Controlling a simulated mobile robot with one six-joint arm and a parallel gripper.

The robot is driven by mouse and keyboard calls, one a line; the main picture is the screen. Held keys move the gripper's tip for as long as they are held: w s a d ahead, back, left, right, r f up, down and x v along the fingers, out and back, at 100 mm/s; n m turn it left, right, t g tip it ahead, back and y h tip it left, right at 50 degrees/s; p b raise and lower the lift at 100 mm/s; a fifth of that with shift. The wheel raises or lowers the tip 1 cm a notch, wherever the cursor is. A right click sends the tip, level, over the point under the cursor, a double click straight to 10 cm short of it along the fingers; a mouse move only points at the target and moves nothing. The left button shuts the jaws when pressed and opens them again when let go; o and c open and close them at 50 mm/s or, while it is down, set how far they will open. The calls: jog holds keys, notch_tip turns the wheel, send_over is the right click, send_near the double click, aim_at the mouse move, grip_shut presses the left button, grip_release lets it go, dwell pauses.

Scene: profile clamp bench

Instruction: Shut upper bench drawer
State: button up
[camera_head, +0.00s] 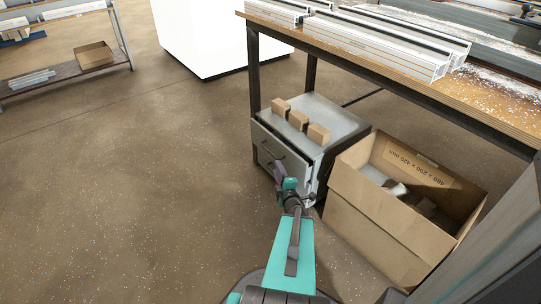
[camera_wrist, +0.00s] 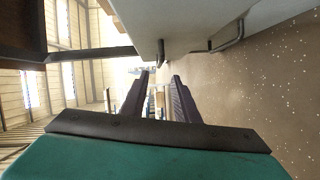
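A grey drawer unit (camera_head: 335,118) stands under the bench. Its upper drawer (camera_head: 268,141) appears pulled out a little, with a dark gap behind its front under the unit's top. My gripper (camera_head: 279,171) is in front of the unit, low by the drawer fronts, and hides part of them. In the wrist view the two fingers of my gripper (camera_wrist: 160,76) are apart with nothing between them. Pale drawer fronts (camera_wrist: 205,14) and a dark bar handle (camera_wrist: 229,37) show above and to the right of the fingers. Contact with the drawer cannot be told.
Several small cardboard blocks (camera_head: 299,119) sit on the drawer unit. An open cardboard box (camera_head: 375,218) stands close on its right. The workbench (camera_head: 400,74) with white profiles overhangs the unit. The floor (camera_head: 130,180) to the left is clear.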

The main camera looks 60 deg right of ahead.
aim_at(271, 153)
jog(key=shift+b+x, duration=2)
jog(key=shift+x, duration=4.3)
jog(key=shift+c, duration=0.3)
grip_shut()
